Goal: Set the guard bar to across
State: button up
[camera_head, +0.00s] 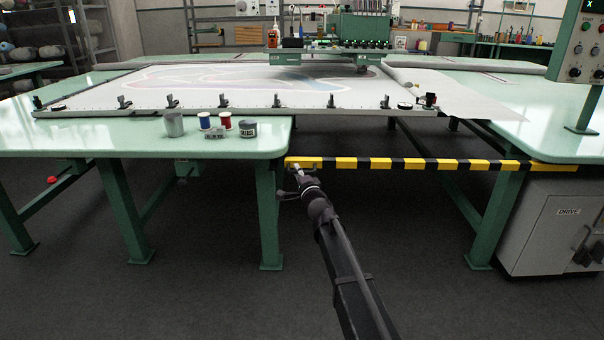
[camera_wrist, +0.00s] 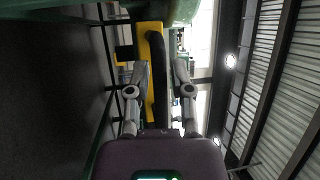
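The guard bar (camera_head: 425,163), striped yellow and black, lies level across the gap between the left and right green tables in the head view. Its left end is by the left table's front corner and its right end meets a yellow piece at the right table. My gripper (camera_head: 298,172) is just below and in front of the bar's left end. In the wrist view, my gripper's two fingers (camera_wrist: 158,75) stand apart on either side of a yellow part (camera_wrist: 145,40) and a dark curved bar (camera_wrist: 159,80). A narrow gap shows at the right finger; contact is unclear.
A grey cup (camera_head: 174,125), thread spools (camera_head: 225,121) and a dark tin (camera_head: 248,129) stand near the left table's (camera_head: 90,140) front edge. A white frame (camera_head: 240,90) lies across the tables. A drive cabinet (camera_head: 550,230) stands lower right. The floor in front is clear.

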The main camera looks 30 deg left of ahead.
jog(key=shift+o, duration=0.4)
jog(key=shift+d, duration=0.1)
jog(key=shift+w+d, duration=0.1)
